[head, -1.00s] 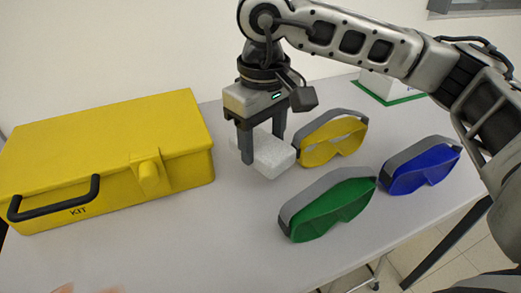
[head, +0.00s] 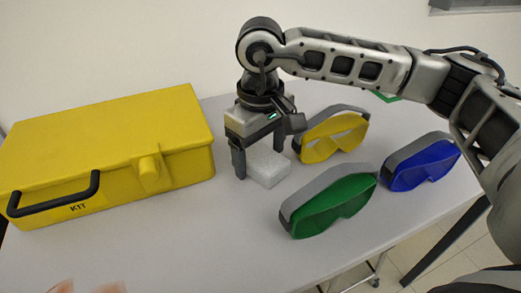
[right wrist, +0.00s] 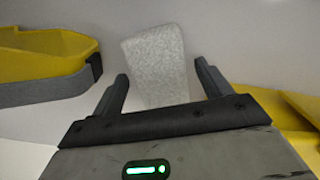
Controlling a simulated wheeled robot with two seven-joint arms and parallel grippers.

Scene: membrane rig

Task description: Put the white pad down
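The white pad (head: 268,168), a pale speckled block, lies on the grey table between the yellow case and the goggles. It also shows in the right wrist view (right wrist: 156,62). My right gripper (head: 259,160) points down over the pad with one finger to either side. In the right wrist view my gripper (right wrist: 162,84) is open, with a gap between each finger and the pad. My left gripper is not in view.
A yellow case (head: 105,150) with a black handle stands at left. Yellow (head: 334,138), green (head: 335,205) and blue goggles (head: 420,165) lie right of the pad. The front middle of the table (head: 210,235) is clear. Blurred pinkish shapes show at the bottom left edge.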

